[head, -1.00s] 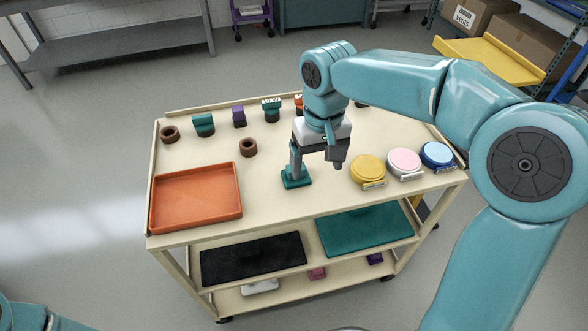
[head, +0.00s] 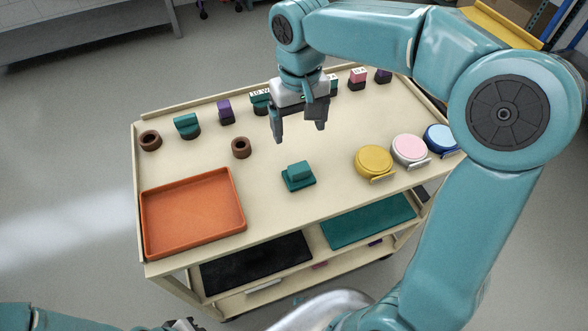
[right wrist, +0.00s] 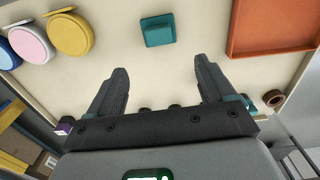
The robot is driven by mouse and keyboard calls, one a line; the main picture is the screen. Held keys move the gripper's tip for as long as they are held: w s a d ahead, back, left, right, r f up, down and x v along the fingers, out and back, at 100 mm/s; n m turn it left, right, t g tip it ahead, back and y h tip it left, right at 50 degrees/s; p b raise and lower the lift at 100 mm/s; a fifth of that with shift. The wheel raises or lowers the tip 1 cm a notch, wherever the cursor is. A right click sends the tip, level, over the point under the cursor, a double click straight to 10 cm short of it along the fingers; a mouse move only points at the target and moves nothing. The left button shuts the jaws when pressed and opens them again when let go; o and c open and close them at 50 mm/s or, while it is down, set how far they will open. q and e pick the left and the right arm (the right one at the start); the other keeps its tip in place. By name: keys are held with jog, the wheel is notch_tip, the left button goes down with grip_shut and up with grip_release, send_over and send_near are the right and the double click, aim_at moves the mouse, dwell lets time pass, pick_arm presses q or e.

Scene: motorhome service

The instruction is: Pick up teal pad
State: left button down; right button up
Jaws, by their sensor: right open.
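The teal pad (head: 298,176), a small teal block on a square teal base, stands on the cart's cream top, right of the orange tray. In the right wrist view the teal pad (right wrist: 158,30) is beyond the fingertips, roughly centred between them. My right gripper (head: 300,131) is open and empty, its fingers pointing down, above the top and farther back than the pad. In the right wrist view my right gripper (right wrist: 162,68) has both fingers wide apart with nothing between them. My left arm shows at the bottom left; only dark parts show at its end, so its jaws are unclear.
The orange tray (head: 193,213) is empty. Yellow (head: 374,162), pink (head: 409,149) and blue (head: 441,138) round discs stand to the right. A brown ring (head: 241,148) and a back row of small blocks lie behind. The surface around the pad is clear.

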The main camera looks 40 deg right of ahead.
aim_at(299, 167)
jog(key=f, duration=1)
jog(key=shift+s+d+f, duration=0.1)
jog(key=shift+s+d, duration=0.05)
jog(key=shift+s, duration=0.1)
jog(key=f, duration=0.4)
jog(key=shift+w+f, duration=0.25)
jog(key=shift+f, duration=0.15)
jog(key=c, duration=1.1)
